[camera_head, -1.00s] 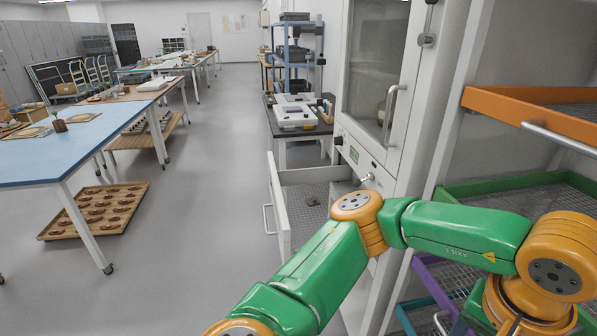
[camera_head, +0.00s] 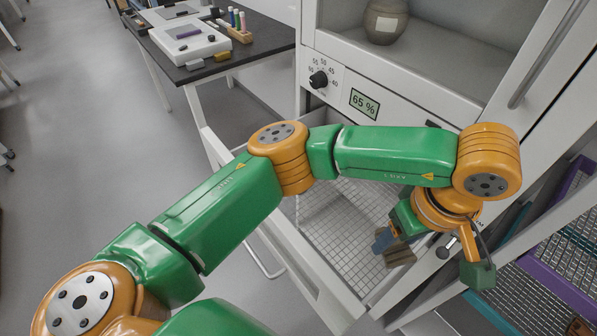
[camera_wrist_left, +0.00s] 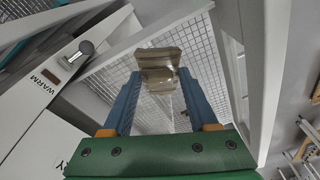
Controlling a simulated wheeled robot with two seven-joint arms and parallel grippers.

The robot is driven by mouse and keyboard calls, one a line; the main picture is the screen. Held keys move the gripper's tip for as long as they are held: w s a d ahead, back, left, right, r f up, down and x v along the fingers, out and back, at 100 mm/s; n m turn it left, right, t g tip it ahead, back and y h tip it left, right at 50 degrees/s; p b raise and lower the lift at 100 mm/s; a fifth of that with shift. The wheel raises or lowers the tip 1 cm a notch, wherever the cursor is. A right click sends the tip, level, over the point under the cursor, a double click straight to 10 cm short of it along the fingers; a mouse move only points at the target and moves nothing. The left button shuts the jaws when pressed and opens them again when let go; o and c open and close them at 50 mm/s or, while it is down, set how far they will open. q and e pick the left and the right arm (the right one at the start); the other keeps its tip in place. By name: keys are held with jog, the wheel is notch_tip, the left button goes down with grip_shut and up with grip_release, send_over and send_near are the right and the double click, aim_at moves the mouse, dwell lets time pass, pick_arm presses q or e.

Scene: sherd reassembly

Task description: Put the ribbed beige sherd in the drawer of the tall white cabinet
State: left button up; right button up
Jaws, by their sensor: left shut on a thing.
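The ribbed beige sherd (camera_head: 401,258) is held at the blue fingertips of my left gripper (camera_head: 388,246), over the mesh floor of the open drawer (camera_head: 345,225). In the left wrist view the sherd (camera_wrist_left: 158,66) shows its ridged bands between the two fingers of the left gripper (camera_wrist_left: 158,78). I cannot tell whether it touches the mesh. The drawer is pulled out from the tall white cabinet (camera_head: 410,118), below its dial and 65 % display. My left arm hides part of the drawer. My right gripper is out of view.
A round pot (camera_head: 385,22) stands behind the cabinet's window. A dark table (camera_head: 258,48) with a white device (camera_head: 190,42) is at the upper left. A rack with purple-edged mesh shelves (camera_head: 545,285) is close on the right. Grey floor is clear at the left.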

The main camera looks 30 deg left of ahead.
pick_arm(q)
send_near(339, 223)
jog(key=d, duration=0.1)
jog(key=s+d+r, duration=0.2)
jog(key=shift+d+r, duration=0.1)
jog(key=shift+d, duration=0.05)
jog(key=a+f, duration=0.1)
jog(key=f, duration=0.1)
jog(key=w+a+f, duration=0.2)
jog(key=a+f, duration=0.1)
jog(key=shift+w+a+f, duration=0.1)
jog(key=shift+w+f, duration=0.15)
jog(key=shift+f, duration=0.05)
notch_tip(339, 223, down, 3)
jog(key=shift+r, duration=0.15)
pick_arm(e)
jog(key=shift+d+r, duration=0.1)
pick_arm(q)
jog(key=shift+f, duration=0.25)
jog(key=o, duration=1.4)
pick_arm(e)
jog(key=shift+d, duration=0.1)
pick_arm(q)
jog(key=shift+r, duration=0.1)
